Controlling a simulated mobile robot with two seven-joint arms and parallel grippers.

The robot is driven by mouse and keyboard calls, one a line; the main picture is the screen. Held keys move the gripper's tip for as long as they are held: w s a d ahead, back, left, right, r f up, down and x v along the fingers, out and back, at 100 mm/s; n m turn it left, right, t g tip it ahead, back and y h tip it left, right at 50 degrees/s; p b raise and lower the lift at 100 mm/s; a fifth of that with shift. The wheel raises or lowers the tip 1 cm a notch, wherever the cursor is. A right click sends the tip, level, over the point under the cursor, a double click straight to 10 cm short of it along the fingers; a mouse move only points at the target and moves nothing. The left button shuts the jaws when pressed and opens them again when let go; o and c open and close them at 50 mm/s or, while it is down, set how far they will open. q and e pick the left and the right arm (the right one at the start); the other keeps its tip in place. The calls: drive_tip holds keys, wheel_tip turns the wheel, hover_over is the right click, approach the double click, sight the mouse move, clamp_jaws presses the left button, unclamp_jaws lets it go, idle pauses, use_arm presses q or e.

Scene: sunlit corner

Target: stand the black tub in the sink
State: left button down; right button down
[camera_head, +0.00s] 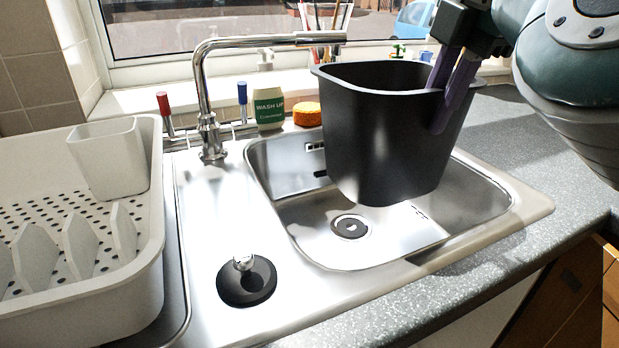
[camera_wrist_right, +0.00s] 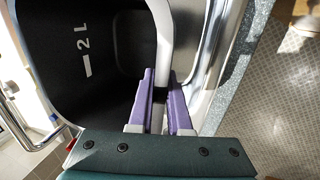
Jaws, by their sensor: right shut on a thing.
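The black tub (camera_head: 385,135) is upright and hangs over the steel sink (camera_head: 480,205) in the head view. Its base appears above the sink floor, near the plug hole. My right gripper (camera_head: 445,95) is shut on the tub's right rim, one purple finger outside the wall and the other inside. In the right wrist view the purple fingers (camera_wrist_right: 163,105) pinch the pale-lit rim, and the tub's dark inside (camera_wrist_right: 90,60) shows a "2 L" mark. The tub hides part of the sink's back and right side. My left gripper is not in view.
A chrome tap (camera_head: 205,90) arches behind the sink, its spout reaching near the tub's back rim. A white dish rack (camera_head: 150,240) stands at left, with a black plug (camera_head: 246,280) beside it. A green bottle (camera_head: 268,107) and orange sponge (camera_head: 307,114) stand behind the sink.

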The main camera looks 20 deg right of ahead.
drive_tip(key=f, duration=0.5)
drive_tip(key=f+b, duration=0.1)
drive_tip(key=f, duration=0.5)
drive_tip(key=shift+s+f+b, duration=0.2)
drive_tip(key=shift+f+b, duration=0.1)
wheel_tip(320, 180, down, 5)
drive_tip(key=shift+f+b, duration=0.1)
drive_tip(key=shift+b, duration=0.55)
drive_tip(key=c, duration=0.9)
unclamp_jaws()
drive_tip(key=shift+o, duration=0.2)
drive_tip(key=p, duration=0.4)
approach(420, 189)
drive_tip(key=shift+s+a+f, duration=0.3)
drive_tip(key=shift+s+f, duration=0.15)
drive_tip(key=shift+f, duration=0.05)
drive_tip(key=shift+s+a+f, duration=0.35)
drive_tip(key=shift+s+f, duration=0.1)
drive_tip(key=shift+f, duration=0.05)
